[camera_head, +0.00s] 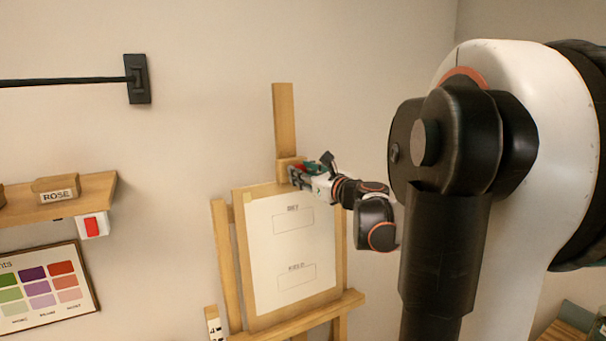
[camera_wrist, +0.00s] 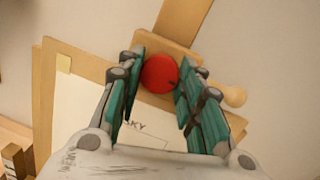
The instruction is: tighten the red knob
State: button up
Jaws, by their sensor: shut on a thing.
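The red knob (camera_wrist: 160,73) is a round disc on the wooden clamp block at the top of the easel. In the wrist view it sits between the fingertips of my gripper (camera_wrist: 160,80), which is shut on it, with green pads on either side. In the head view my gripper (camera_head: 297,174) reaches the top of the easel (camera_head: 228,265) from the right. The knob is largely hidden there by the fingers. The wooden mast (camera_head: 284,120) rises above the clamp.
A white sheet (camera_head: 290,250) with printed boxes is on the easel board below my gripper. A pale round wooden peg (camera_wrist: 235,96) sticks out right of the fingers. At left are a shelf (camera_head: 90,197), a red switch (camera_head: 92,226) and a colour chart (camera_head: 45,290).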

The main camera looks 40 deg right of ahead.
jog(key=shift+n, duration=0.4)
jog(key=shift+r+n+g+b, duration=0.15)
jog(key=shift+n+g, duration=0.25)
jog(key=shift+n, duration=2.3)
jog(key=shift+n+g+b, duration=0.15)
jog(key=shift+n+g, duration=0.25)
jog(key=shift+n, duration=2.3)
jog(key=shift+r+n+g+b, duration=0.15)
jog(key=shift+n+g, duration=0.25)
jog(key=shift+n, duration=2.3)
jog(key=shift+f, duration=0.1)
jog(key=o, duration=1.1)
jog(key=shift+c, duration=0.2)
